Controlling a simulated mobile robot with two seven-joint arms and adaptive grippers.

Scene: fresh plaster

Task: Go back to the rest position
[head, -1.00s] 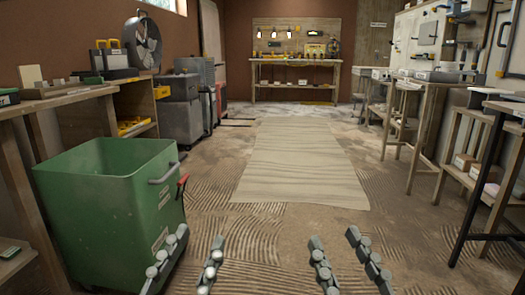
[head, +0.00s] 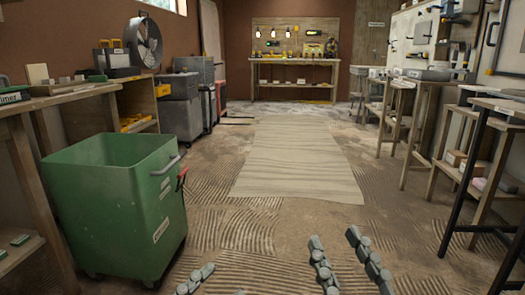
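My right gripper (head: 334,241) is at the bottom of the head view, right of centre. Its two grey segmented fingers stand apart with nothing between them, over the floor. My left gripper (head: 225,279) is at the bottom edge, left of centre. One finger shows and only a tip of the other, with a gap and bare floor between them; the rest is cut off by the frame. Neither gripper touches anything that I can see.
A green wheeled bin (head: 110,210) stands close on the left, beside a wooden bench (head: 60,100). A pale sheet (head: 297,160) lies on the clear middle floor. Work tables (head: 425,85) line the right side. A workbench (head: 295,62) stands at the far wall.

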